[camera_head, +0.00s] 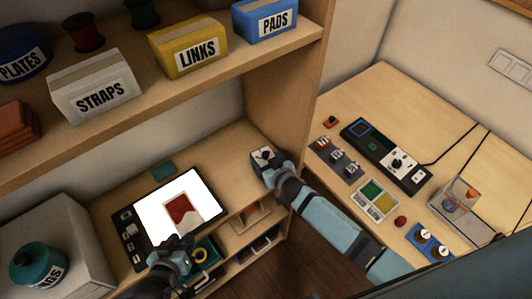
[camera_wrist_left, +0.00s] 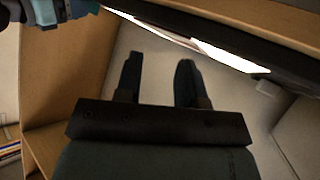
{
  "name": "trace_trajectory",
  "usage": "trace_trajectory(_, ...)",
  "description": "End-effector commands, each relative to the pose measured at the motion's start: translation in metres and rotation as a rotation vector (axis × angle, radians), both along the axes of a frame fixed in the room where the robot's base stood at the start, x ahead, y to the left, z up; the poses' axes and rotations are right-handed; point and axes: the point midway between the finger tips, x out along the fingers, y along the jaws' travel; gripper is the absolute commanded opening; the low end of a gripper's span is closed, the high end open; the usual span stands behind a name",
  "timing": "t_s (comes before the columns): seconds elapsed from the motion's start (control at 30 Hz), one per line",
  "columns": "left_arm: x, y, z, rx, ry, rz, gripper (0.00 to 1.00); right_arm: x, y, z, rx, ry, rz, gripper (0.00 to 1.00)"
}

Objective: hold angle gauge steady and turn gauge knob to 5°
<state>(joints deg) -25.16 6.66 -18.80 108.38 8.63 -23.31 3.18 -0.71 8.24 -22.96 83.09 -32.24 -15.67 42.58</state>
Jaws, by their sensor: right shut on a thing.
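A small pale block with a dark part on top, which looks like the angle gauge (camera_head: 259,153), is at the right end of the wooden bench surface, near the upright panel. My right gripper (camera_head: 266,161) is shut on it, with the arm coming in from the lower right. The gauge's knob and scale are too small to read. My left gripper (camera_head: 178,244) is at the front edge of the lit tablet, well left of the gauge. In the left wrist view its two fingers (camera_wrist_left: 157,80) are apart with nothing between them.
The lit tablet (camera_head: 142,222) shows a red shape. A small teal block (camera_head: 163,171) lies behind it. The shelf (camera_head: 220,81) with labelled boxes overhangs the bench. A white box (camera_head: 78,232) stands left. The right table (camera_head: 345,103) holds a dark control panel (camera_head: 372,145) and several small parts.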

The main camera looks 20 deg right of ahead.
Motion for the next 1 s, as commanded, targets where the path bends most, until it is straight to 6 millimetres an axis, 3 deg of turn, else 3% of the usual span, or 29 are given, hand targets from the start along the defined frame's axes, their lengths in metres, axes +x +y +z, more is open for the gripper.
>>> trace_trajectory(0.03, 0.021, -0.020, 0.006, -0.055, 0.002, -0.014, 0.36, 0.000, 0.000, 0.000, 0.000, -0.001, 0.000, 0.51)
trace_trajectory(0.1, 0.044, -0.046, 0.012, -0.134, 0.018, -0.034, 0.36, 0.000, 0.000, 0.000, 0.000, -0.001, 0.000, 0.51)
trace_trajectory(0.3, 0.095, -0.127, 0.032, -0.273, 0.107, -0.140, 0.36, 0.000, 0.000, 0.000, 0.000, 0.000, 0.000, 0.51)
trace_trajectory(0.6, 0.135, -0.243, 0.055, -0.202, 0.297, -0.404, 0.36, 0.000, 0.000, 0.000, 0.000, 0.000, 0.000, 0.51)
trace_trajectory(0.8, 0.149, -0.295, 0.071, -0.036, 0.417, -0.566, 0.36, 0.000, 0.000, 0.000, 0.000, 0.000, 0.000, 0.51)
trace_trajectory(1.0, 0.161, -0.319, 0.084, 0.262, 0.531, -0.705, 0.36, -0.001, 0.002, 0.000, 0.001, 0.000, 0.003, 0.51)
